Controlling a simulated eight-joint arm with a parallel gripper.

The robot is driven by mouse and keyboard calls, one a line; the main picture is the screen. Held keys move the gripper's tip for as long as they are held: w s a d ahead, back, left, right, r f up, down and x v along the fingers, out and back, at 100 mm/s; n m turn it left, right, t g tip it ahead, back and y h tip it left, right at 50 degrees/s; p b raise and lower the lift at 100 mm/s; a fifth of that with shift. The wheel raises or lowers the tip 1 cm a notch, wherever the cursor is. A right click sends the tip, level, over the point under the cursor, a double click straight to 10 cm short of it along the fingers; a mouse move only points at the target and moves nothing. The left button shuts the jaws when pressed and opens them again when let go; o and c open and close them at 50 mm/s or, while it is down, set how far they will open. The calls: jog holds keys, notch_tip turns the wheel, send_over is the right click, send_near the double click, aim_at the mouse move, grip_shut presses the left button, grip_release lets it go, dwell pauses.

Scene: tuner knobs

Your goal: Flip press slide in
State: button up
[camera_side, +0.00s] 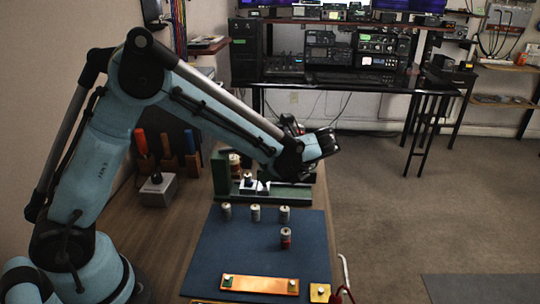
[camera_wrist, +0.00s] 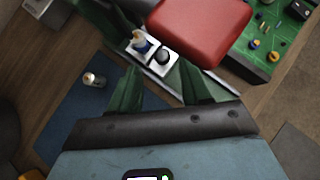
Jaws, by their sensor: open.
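In the side view the white panel (camera_side: 254,188) sits on a green fixture (camera_side: 292,194). My gripper (camera_wrist: 158,66) is open and empty, its two green fingers spread just below the panel in the wrist picture. In the side view my gripper (camera_side: 319,148) hangs above the fixture's right part. I cannot tell its exact height. Which part slides is unclear; a pale rail strip (camera_wrist: 187,82) runs from the panel to the lower right.
A red block (camera_wrist: 203,28) and a green circuit board (camera_wrist: 277,38) lie beyond the panel. Several small cylinders, one red-banded (camera_side: 286,239), stand on the blue mat (camera_side: 225,250). An orange bar (camera_side: 260,285) lies at the mat's front. A grey box (camera_side: 158,189) stands left.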

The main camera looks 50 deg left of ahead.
jog(key=v, duration=0.8)
jog(key=shift+s+r, duration=0.1)
jog(key=s+a+n+t+h, duration=0.1)
jog(key=s+n+t+h, duration=0.6)
jog(key=s+n, duration=0.6)
jog(key=n+h, duration=0.2)
jog(key=n, duration=0.3)
jog(key=shift+a+r, duration=0.35)
jog(key=shift+a, duration=0.05)
jog(key=shift+s, duration=0.1)
